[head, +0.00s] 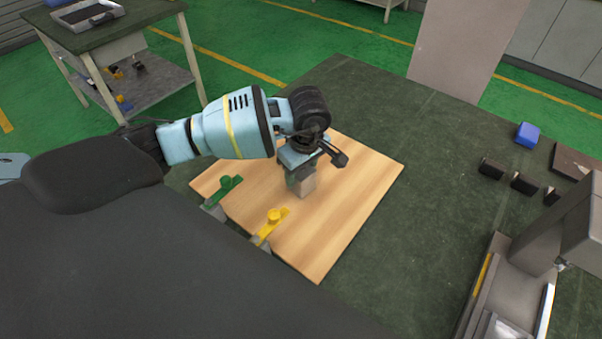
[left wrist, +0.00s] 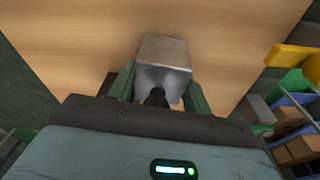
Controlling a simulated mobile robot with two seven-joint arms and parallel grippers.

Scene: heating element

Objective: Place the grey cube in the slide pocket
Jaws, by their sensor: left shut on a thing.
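The grey cube (head: 307,187) is at the wooden board, held between the fingers of my left gripper (head: 301,178). In the left wrist view the grey cube (left wrist: 165,52) sits between the two green fingers of the left gripper (left wrist: 163,85). I cannot tell whether the cube touches the board. At the right of the head view stands a grey machine (head: 480,290) with a metal rail; I cannot make out which part of it is the slide pocket. My right gripper is not in view.
The wooden board (head: 365,190) lies on a dark green table (head: 420,150). A green clamp (head: 224,188) and a yellow clamp (head: 270,225) sit at its near left edge. A blue block (head: 527,135) and several black blocks (head: 491,168) stand at the right. The table between board and machine is clear.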

